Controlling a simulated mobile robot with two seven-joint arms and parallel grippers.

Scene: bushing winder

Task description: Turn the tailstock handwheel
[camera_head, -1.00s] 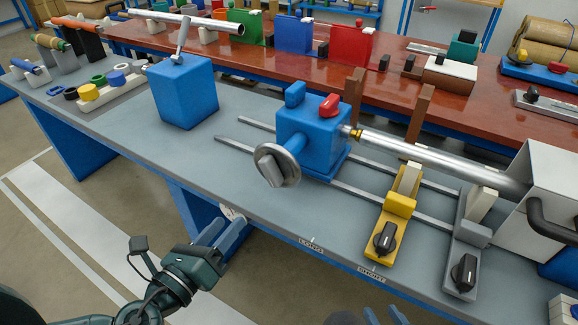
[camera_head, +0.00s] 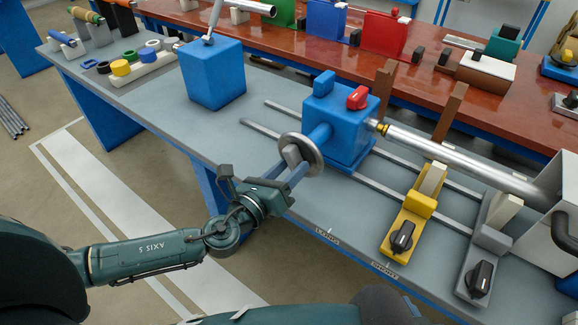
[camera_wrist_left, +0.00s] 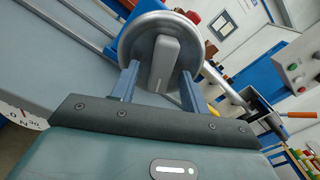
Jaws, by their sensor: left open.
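The tailstock (camera_head: 340,125) is a blue block with a red lever on top, standing on two rails. Its handwheel (camera_head: 313,146) is a grey metal disc with a flat grip bar (camera_head: 291,156) across its front face. My left gripper (camera_head: 292,174) is open at the handwheel's front. In the left wrist view the two blue fingers (camera_wrist_left: 160,85) stand on either side of the grip bar (camera_wrist_left: 164,62), with visible gaps, in front of the disc (camera_wrist_left: 142,30). Contact cannot be told. A dark part of mine shows at the bottom edge; the right gripper's fingers are not clear.
A metal shaft (camera_head: 455,160) runs right from the tailstock to a white housing. Yellow (camera_head: 410,222) and grey (camera_head: 485,243) stops with black knobs sit on the rails. A blue block (camera_head: 212,75) with a lever stands to the left. The table between is clear.

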